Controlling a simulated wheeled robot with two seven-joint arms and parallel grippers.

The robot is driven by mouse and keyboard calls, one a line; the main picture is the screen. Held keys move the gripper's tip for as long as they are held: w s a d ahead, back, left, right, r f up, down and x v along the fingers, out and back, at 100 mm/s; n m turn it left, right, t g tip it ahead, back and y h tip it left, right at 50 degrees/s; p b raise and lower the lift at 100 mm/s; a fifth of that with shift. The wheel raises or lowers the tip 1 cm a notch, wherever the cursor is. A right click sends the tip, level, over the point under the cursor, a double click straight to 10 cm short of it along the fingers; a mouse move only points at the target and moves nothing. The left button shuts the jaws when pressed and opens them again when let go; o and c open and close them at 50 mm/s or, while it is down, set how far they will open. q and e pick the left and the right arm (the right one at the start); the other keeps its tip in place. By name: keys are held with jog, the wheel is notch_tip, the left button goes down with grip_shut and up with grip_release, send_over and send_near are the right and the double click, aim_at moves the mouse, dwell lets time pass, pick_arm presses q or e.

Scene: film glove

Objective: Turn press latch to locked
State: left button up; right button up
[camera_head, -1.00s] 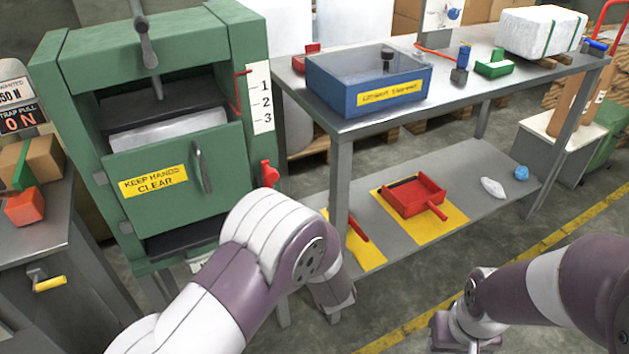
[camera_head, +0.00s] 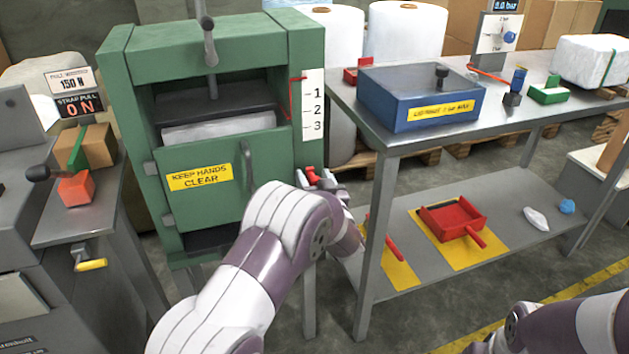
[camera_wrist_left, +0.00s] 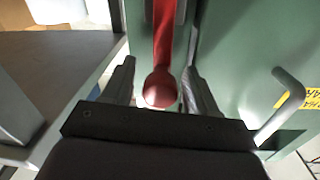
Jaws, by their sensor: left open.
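The press (camera_head: 215,120) is a green frame at the left of the head view. Its red latch (camera_head: 313,175) sits at the right side of the press door (camera_head: 205,184), partly hidden by my left gripper (camera_head: 322,181). In the left wrist view the latch is a red bar ending in a round knob (camera_wrist_left: 160,88). My left gripper (camera_wrist_left: 158,88) is open, with one finger on each side of the knob; I cannot tell whether they touch it. The door looks closed. My right gripper is out of view, with only its arm at the lower right.
A steel table (camera_head: 400,138) stands right of the press, carrying a blue bin (camera_head: 420,95). Its lower shelf holds a red tray (camera_head: 450,220). The door's grey handle (camera_wrist_left: 282,110) is close by my left gripper. A grey bench (camera_head: 75,215) stands at the left.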

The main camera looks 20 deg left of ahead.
pick_arm(q)
grip_shut()
jog(key=shift+s+a+f+n, duration=0.1)
jog(key=shift+n, duration=0.2)
jog(key=s+a+f+n+b, duration=0.1)
jog(key=a+f+n+b, duration=0.1)
jog(key=n+b, duration=0.7)
jog(key=s+a+f+n+y+b, duration=0.1)
jog(key=s+a+f+n+b, duration=0.1)
jog(key=n+b, duration=0.7)
jog(key=shift+s+a+f+b, duration=0.4)
jog(key=shift+a+f, duration=0.3)
jog(key=shift+f, duration=0.65)
jog(key=shift+w, duration=0.1)
grip_release()
